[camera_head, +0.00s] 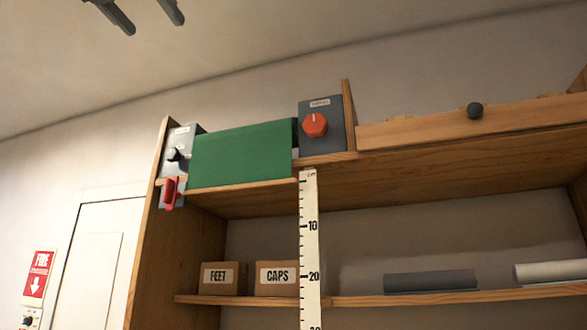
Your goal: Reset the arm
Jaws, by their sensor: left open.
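My left gripper (153,22) shows at the top edge of the head view, at the left. Only its two dark fingers are visible, apart from each other with nothing between them. It appears above the wooden shelf unit (240,203) in the picture and touches nothing visible. The rest of my left arm is cut off by the frame. My right gripper is out of view. No piano keys show.
The shelf unit holds a green panel (240,152), a grey box with a red knob (315,125), a red-handled switch (172,192), a drawer front with a dark knob (474,110) and small cartons (222,278). A ruler (310,240) stands in front. A white door (100,260) is at left.

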